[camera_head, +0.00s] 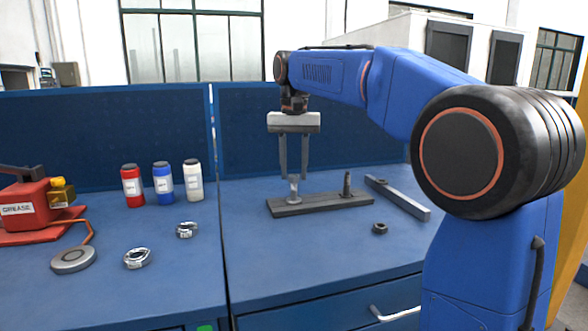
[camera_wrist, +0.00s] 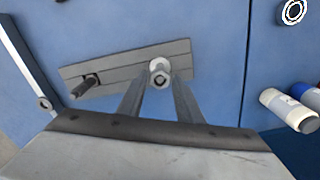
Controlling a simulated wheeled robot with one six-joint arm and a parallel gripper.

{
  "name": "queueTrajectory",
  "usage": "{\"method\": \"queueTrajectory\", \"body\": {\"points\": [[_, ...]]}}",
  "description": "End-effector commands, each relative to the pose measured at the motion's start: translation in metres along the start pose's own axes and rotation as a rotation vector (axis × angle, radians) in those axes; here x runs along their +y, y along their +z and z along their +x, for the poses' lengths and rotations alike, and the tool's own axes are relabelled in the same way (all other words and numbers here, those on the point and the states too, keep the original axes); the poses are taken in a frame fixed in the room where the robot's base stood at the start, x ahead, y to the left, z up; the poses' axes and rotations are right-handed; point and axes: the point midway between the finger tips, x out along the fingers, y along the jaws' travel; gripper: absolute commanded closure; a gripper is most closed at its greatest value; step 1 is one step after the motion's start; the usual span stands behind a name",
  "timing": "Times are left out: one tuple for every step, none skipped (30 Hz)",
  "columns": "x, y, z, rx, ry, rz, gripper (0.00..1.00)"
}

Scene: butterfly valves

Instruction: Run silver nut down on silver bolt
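The silver bolt (camera_head: 294,194) stands upright at the left end of a dark grey bar on the bench. A wider silver piece, apparently the silver nut (camera_head: 294,179), sits at its top. In the wrist view a hex-shaped silver end with a dark centre (camera_wrist: 160,81) shows there, with a pale round part behind it. My gripper (camera_head: 294,176) points down directly above the bolt, its two fingers apart. In the wrist view the fingers (camera_wrist: 160,90) lie left and right of the silver end, with gaps visible. I cannot tell whether a fingertip touches it.
The grey bar (camera_head: 325,203) also carries a dark bolt (camera_head: 347,184). A dark nut (camera_head: 380,229) lies in front, and a long metal bar (camera_head: 398,198) lies to the right. Two silver rings (camera_head: 137,258) (camera_head: 186,230), several bottles (camera_head: 163,182) and a red grease unit (camera_head: 25,206) are left.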

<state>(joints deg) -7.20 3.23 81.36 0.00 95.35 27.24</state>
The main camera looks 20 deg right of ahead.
Motion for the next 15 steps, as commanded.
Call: {"method": "queueTrajectory", "body": {"points": [[0.0000,0.0000,0.0001,0.000,0.000,0.000,0.68],[0.0000,0.0000,0.0002,0.000,0.000,0.000,0.68],[0.0000,0.0000,0.0002,0.000,0.000,0.000,0.68],[0.0000,0.0000,0.0003,-0.001,0.000,-0.001,0.68],[0.0000,0.0000,0.0003,-0.001,0.000,-0.001,0.68],[0.0000,0.0000,0.0003,-0.001,0.000,-0.001,0.68],[0.0000,0.0000,0.0004,-0.001,0.000,-0.001,0.68],[0.0000,0.0000,0.0004,-0.001,0.000,-0.004,0.68],[0.0000,0.0000,0.0004,-0.001,0.000,-0.015,0.68],[0.0000,0.0000,0.0004,-0.001,0.000,-0.029,0.68],[0.0000,0.0000,0.0004,-0.001,0.000,-0.048,0.68],[0.0000,0.0000,0.0004,-0.001,0.000,-0.083,0.68],[0.0000,0.0000,0.0004,-0.001,0.000,-0.112,0.68],[0.0000,0.0000,0.0004,-0.001,0.000,-0.144,0.68],[0.0000,-0.0001,0.0005,-0.001,0.000,-0.186,0.68]]}}
